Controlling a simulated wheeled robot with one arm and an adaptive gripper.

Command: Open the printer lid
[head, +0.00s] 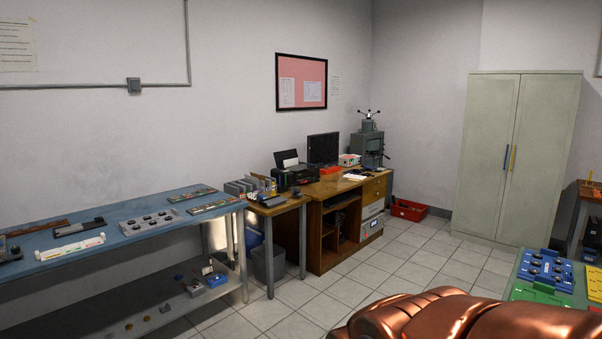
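A black printer (297,175) stands on the wooden desk (326,188), left of a dark monitor (323,149). A dark upright panel with a white sheet of paper (290,163) rises at its back. The printer is far off and small, so I cannot tell whether the upright part is a lid or a paper support, or how the lid stands. My gripper is not in view.
A blue workbench (125,227) with parts runs along the left wall. A small side table (281,207) with a bin (268,264) below adjoins the desk. A red crate (408,210) lies near the cabinet (514,160). Tiled floor before the desk is clear.

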